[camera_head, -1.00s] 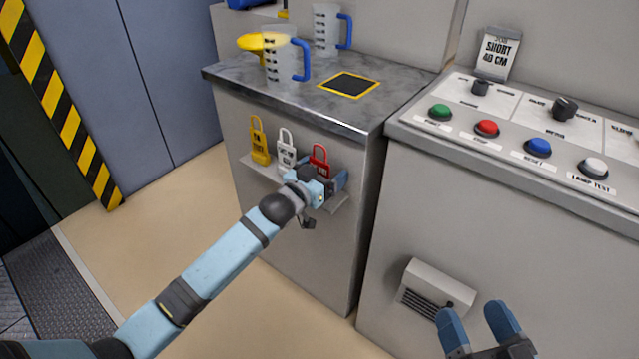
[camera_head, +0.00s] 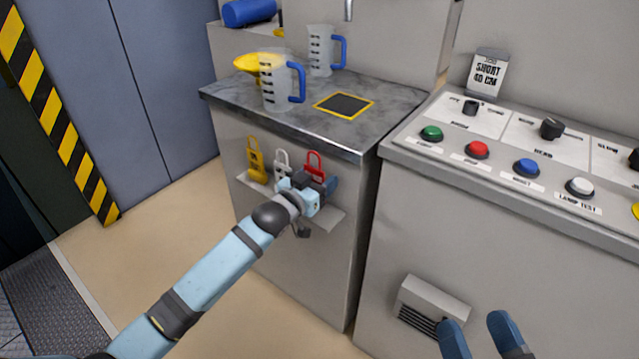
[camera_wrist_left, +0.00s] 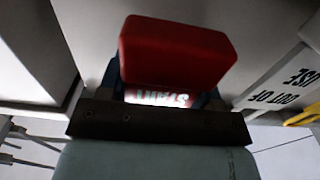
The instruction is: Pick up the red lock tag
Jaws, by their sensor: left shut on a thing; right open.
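The red lock tag (camera_head: 315,164) is at the right end of a row of tags on the front of the grey cabinet. My left gripper (camera_head: 318,186) is shut on its lower part and covers it, so only the shackle and upper body show in the head view. In the left wrist view the red tag body (camera_wrist_left: 178,52) fills the space between my fingers. I cannot tell whether it is clear of the ledge. My right gripper (camera_head: 482,335) is open and empty at the bottom right, in front of the control desk.
A white tag (camera_head: 282,162) and a yellow tag (camera_head: 256,160) stand left of the red one on the small ledge (camera_head: 328,217). Measuring jugs (camera_head: 276,85) and a yellow funnel (camera_head: 248,63) stand on the cabinet top. The control desk (camera_head: 420,210) is close on the right.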

